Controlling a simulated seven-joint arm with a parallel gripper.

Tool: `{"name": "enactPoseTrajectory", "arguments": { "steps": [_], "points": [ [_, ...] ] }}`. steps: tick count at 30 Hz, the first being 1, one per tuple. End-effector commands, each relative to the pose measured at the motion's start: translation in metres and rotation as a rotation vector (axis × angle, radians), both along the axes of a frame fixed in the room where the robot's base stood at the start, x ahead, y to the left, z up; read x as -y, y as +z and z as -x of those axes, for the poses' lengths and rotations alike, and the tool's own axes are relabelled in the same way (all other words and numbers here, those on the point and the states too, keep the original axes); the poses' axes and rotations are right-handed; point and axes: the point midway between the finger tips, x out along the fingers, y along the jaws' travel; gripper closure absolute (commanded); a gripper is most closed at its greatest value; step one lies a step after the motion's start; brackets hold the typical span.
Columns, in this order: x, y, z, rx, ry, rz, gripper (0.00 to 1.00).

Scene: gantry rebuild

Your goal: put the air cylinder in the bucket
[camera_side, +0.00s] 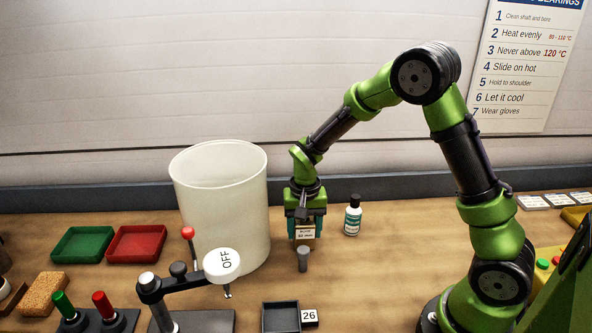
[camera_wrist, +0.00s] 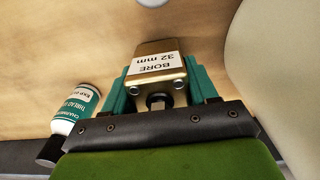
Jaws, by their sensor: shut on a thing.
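The air cylinder is a brass-coloured block with a white label reading "BORE 32 mm"; it shows in the side view (camera_side: 305,236) and the wrist view (camera_wrist: 156,63). My gripper (camera_side: 305,222) is shut on it, with a teal finger on each side in the wrist view (camera_wrist: 160,88). A dark rod and nut on the block face the wrist. The tall off-white bucket (camera_side: 218,205) stands just left of my gripper in the side view. Its pale wall fills the right of the wrist view (camera_wrist: 288,60). The cylinder is outside the bucket, below its rim level.
A small grey peg (camera_side: 303,259) is below the cylinder. A threadlocker bottle (camera_side: 353,217) stands to the right, also in the wrist view (camera_wrist: 72,115). Green (camera_side: 83,244) and red (camera_side: 136,244) trays lie left.

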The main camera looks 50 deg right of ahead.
Motion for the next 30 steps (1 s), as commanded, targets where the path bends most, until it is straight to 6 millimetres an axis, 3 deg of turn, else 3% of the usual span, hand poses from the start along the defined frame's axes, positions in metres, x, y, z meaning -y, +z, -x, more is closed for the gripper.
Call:
{"name": "enactPoseTrajectory", "arguments": {
  "steps": [8,24,30],
  "points": [
    [0.000,0.035,-0.002,0.008,0.000,0.000,1.00],
    [-0.006,0.044,0.119,0.004,0.000,-0.001,1.00],
    [-0.007,0.046,0.148,0.004,0.000,-0.001,1.00]
  ]
}}
